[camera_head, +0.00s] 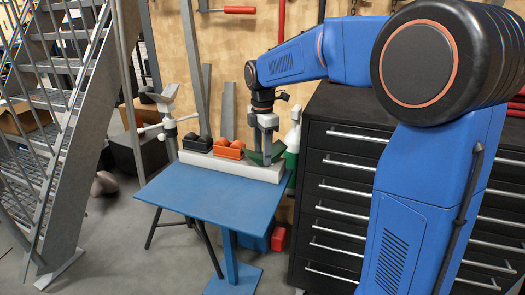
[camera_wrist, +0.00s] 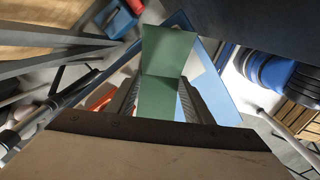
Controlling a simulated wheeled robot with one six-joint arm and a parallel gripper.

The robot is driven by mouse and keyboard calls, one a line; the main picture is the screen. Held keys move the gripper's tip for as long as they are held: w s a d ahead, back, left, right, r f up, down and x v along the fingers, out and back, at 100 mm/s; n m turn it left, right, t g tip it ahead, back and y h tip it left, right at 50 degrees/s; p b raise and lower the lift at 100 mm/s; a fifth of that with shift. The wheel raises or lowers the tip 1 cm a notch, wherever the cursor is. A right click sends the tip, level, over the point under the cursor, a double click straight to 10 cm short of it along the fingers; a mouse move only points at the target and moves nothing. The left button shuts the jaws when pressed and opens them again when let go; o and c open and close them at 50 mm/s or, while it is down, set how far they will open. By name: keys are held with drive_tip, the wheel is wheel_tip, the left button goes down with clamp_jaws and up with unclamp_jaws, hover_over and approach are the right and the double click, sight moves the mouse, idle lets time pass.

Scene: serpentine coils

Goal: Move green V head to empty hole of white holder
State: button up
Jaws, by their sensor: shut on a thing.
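The green V head (camera_head: 255,157) is at the right end of the white holder (camera_head: 232,168) in the head view. My gripper (camera_head: 267,148) points down and is shut on it. In the wrist view the green V head (camera_wrist: 165,70) shows between the two fingers (camera_wrist: 160,100). I cannot tell whether its lower part is in the holder or just above it. The holder lies along the back edge of the blue table. A black head (camera_head: 197,143) and an orange head (camera_head: 229,149) sit on its left and middle parts. Any empty hole is hidden.
The blue table (camera_head: 205,195) is bare in front of the holder. A black drawer cabinet (camera_head: 335,165) stands close on the right. A green and white bottle (camera_head: 292,145) is behind the holder's right end. A metal staircase (camera_head: 65,110) is at the left.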

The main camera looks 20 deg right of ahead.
drive_tip(key=shift+f, duration=0.25)
drive_tip(key=o, duration=1.5)
